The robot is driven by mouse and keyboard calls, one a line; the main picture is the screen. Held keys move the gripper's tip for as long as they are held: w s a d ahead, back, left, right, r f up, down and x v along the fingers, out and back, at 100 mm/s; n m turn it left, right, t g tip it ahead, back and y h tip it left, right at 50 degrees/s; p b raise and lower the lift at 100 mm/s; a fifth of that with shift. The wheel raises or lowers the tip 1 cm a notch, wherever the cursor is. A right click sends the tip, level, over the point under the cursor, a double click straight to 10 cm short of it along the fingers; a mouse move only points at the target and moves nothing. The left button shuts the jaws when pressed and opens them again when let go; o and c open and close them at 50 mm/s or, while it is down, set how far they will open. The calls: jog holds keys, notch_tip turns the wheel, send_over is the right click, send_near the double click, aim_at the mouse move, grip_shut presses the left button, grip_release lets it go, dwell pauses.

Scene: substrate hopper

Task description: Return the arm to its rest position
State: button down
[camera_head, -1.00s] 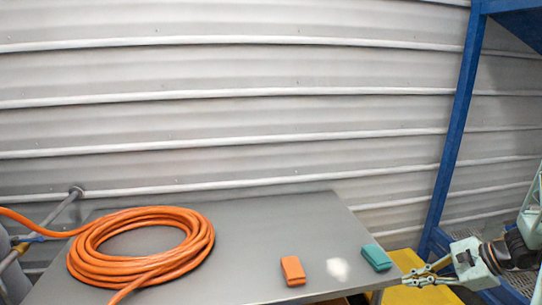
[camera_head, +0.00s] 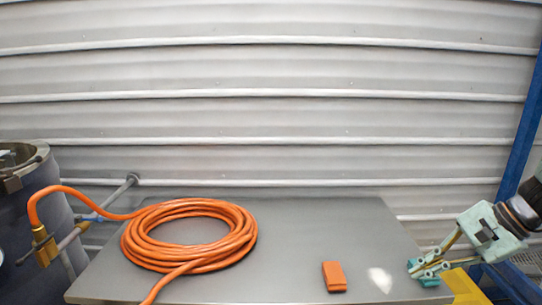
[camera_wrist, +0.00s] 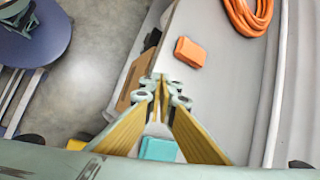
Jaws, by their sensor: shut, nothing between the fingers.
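My gripper (camera_head: 416,266) is at the right in the head view, its fingers pointing left over the table's right end. Its fingertips (camera_wrist: 162,90) are together in the wrist view, shut with nothing between them. A teal block (camera_head: 430,282) lies on the table's right edge, partly hidden by the gripper in the head view. It shows beneath and between the fingers in the wrist view (camera_wrist: 158,149). I cannot tell how high the fingers are above it.
The grey table (camera_head: 290,235) bears a coiled orange hose (camera_head: 245,238) and an orange block (camera_head: 334,277). A white patch (camera_head: 380,280) lies between the blocks. A dark drum (camera_head: 45,205) stands left. A blue post (camera_head: 522,130) and yellow surface (camera_head: 462,286) are right.

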jog(key=s+a+r+n+g+h, duration=0.1)
jog(key=s+a+r+n+h, duration=0.1)
jog(key=s+a+r+n, duration=0.5)
jog(key=s+a+r+n+g+h, duration=0.1)
jog(key=s+a+r+n+h, duration=0.15)
jog(key=s+a+r, duration=0.85)
jog(key=s+a+r+n+t+h, duration=0.2)
jog(key=s+n, duration=0.3)
jog(key=s, duration=0.4)
jog(key=shift+s+a+r, duration=0.15)
jog(key=shift+a+r, duration=0.1)
jog(key=shift+a, duration=0.55)
dwell(0.6)
